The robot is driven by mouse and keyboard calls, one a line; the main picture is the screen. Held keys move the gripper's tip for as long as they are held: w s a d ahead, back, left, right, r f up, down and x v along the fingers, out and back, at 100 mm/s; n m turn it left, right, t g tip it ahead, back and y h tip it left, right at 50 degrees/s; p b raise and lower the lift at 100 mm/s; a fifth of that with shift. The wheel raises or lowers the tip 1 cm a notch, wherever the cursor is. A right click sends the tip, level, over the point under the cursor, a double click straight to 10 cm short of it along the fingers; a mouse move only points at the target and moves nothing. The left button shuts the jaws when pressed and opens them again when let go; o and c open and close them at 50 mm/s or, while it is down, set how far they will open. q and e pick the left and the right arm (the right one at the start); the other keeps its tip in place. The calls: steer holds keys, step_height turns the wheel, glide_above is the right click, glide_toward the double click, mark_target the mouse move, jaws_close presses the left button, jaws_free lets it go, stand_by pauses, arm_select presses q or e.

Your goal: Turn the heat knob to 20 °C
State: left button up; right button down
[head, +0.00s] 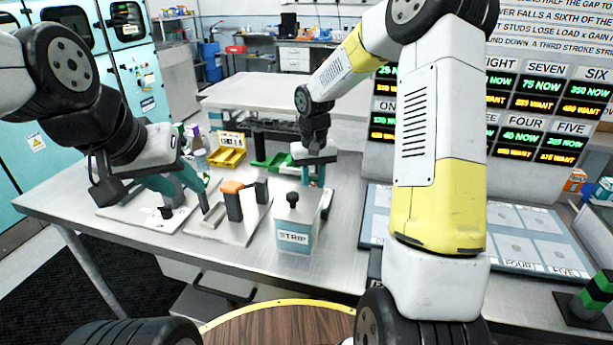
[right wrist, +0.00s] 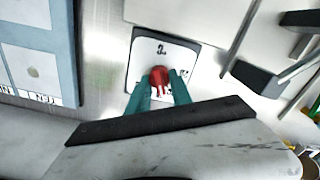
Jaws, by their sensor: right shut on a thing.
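The red heat knob (right wrist: 160,78) sits on a small white dial plate (right wrist: 150,50) with a dark border, seen in the right wrist view. My right gripper (right wrist: 160,88) is shut on the knob, with one teal finger on each side of it. The plate's markings are too small and blurred to read, so I cannot tell the setting. In the head view my right gripper (head: 313,178) is behind the box marked STRIP, and the knob is hidden there. My left gripper (head: 195,192) hangs over the left of the bench, its teal fingers apart and nothing visible between them.
The STRIP box (head: 294,238) with a black ball knob stands in front of my right gripper. Left of it is a fixture with an orange-topped post (head: 232,200). Yellow (head: 228,156) and green bins stand behind. A labelled tray (head: 530,262) lies at the right.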

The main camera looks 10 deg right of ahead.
steer(key=n, duration=0.4)
steer(key=shift+a+n, duration=0.1)
steer(key=shift+n, duration=0.2)
steer(key=n, duration=0.3)
steer(key=shift+n, duration=0.3)
steer(key=n, duration=0.3)
steer(key=shift+s+a+n, duration=0.1)
steer(key=shift+n, duration=2)
steer(key=c, duration=1.1)
jaws_free()
steer(key=shift+s, duration=0.1)
steer(key=shift+c, duration=0.2)
